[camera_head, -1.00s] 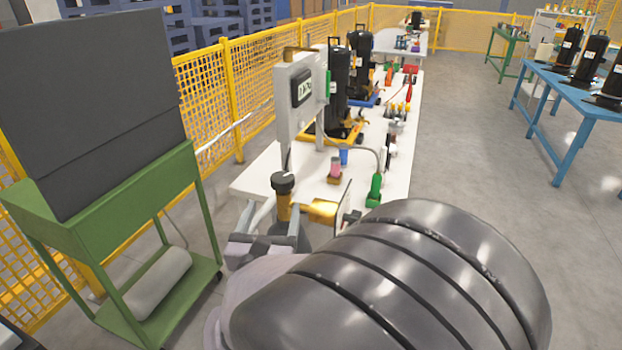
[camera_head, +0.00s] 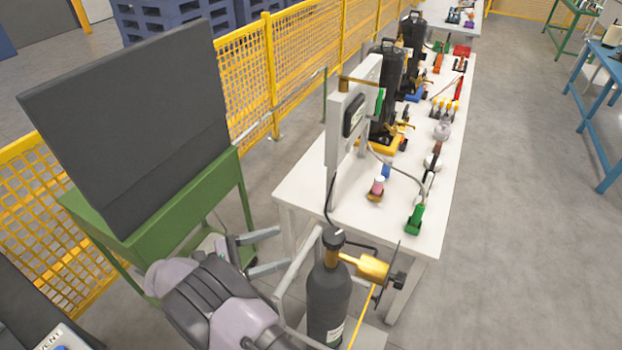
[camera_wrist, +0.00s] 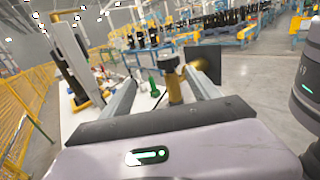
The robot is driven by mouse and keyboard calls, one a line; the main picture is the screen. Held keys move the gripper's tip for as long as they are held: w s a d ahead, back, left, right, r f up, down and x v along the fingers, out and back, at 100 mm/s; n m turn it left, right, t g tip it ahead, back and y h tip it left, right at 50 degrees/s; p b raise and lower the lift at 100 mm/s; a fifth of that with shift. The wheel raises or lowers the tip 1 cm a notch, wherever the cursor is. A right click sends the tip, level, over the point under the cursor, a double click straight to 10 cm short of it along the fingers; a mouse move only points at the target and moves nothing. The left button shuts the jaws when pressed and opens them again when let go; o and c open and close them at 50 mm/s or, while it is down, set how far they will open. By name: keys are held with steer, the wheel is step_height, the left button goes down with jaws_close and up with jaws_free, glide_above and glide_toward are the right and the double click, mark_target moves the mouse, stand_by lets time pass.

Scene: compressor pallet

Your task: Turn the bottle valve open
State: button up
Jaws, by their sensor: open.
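The dark gas bottle (camera_head: 328,300) stands upright at the front end of the white table. Its black valve knob (camera_head: 333,238) sits on top, with a brass regulator (camera_head: 372,266) to its right. My gripper (camera_head: 284,249) is open and empty, left of the knob, with its fingers pointing towards it and a gap between. In the wrist view, the brass valve part (camera_wrist: 174,88) shows between the finger ends of my gripper (camera_wrist: 163,82), nearer the right finger. I cannot tell its depth there. The knob's turned position cannot be told.
A dark plate (camera_head: 386,275) stands beside the regulator. A grey control box (camera_head: 350,120) on a post rises from the white table (camera_head: 425,235) behind the bottle. A green cart (camera_head: 150,225) with a dark panel stands left.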

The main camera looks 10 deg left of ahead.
mark_target(344, 235)
steer(key=shift+g, duration=0.4)
steer(key=x, duration=0.5)
steer(key=b+x, duration=0.1)
steer(key=x, duration=0.5)
steer(key=s+x, duration=0.1)
steer(key=x, duration=0.5)
steer(key=shift+d+f+b, duration=0.3)
steer(key=shift+d, duration=0.1)
steer(key=shift+c, duration=0.4)
steer(key=c, duration=1.3)
steer(key=shift+r, duration=0.1)
